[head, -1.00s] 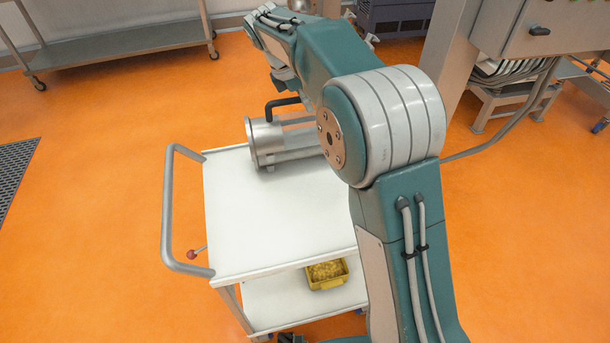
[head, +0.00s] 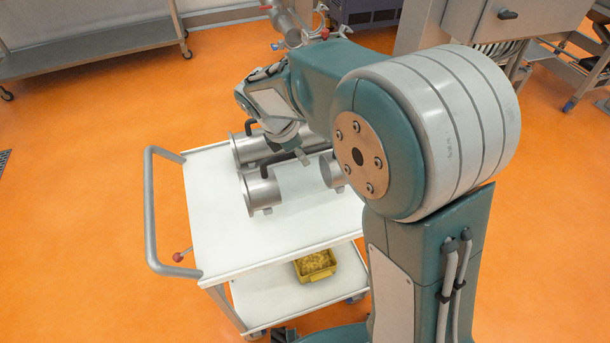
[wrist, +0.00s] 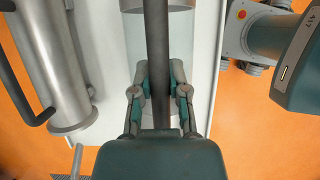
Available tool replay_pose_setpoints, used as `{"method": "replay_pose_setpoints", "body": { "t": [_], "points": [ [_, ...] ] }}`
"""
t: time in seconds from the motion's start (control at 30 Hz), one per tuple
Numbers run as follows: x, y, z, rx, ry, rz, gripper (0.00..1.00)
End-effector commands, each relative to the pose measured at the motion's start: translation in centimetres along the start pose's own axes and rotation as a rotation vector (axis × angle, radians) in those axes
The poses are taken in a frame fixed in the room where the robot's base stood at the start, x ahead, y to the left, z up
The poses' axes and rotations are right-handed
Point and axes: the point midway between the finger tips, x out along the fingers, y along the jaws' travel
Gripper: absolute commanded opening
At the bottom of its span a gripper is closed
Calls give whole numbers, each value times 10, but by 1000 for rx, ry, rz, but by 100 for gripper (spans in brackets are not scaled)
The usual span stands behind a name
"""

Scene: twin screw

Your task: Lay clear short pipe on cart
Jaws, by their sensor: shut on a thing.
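The clear short pipe (head: 300,184) is over the white top of the cart (head: 215,225) in the head view. It has a see-through middle, steel ends and a dark bar handle (head: 275,163). My gripper (head: 300,156) is above it, partly hidden by my arm. In the wrist view, my gripper (wrist: 160,92) is shut on the handle (wrist: 157,40), with the clear pipe (wrist: 184,42) behind the bar. The pipe lies roughly level. I cannot tell whether it touches the cart top. My arm hides part of its right end.
A steel pipe (head: 243,151) with its own dark handle lies on the cart just behind the clear pipe. The cart's front left top is bare. A push handle (head: 151,215) sticks out left. A yellow box (head: 316,264) stands on the lower shelf.

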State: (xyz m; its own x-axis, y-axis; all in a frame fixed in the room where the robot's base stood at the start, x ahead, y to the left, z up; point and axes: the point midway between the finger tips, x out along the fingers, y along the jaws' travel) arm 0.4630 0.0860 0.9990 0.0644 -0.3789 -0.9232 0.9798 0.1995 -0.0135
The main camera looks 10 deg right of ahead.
Motion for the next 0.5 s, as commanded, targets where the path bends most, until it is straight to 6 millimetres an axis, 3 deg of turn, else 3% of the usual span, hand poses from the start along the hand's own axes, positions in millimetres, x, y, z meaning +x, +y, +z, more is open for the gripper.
{"method": "replay_pose_setpoints", "body": {
  "t": [0.33, 0.5],
  "points": [
    [21, -19, -7, 1, 1, 2, 0],
    [43, -19, -16, 0, 0, 0, 0]
  ]
}}
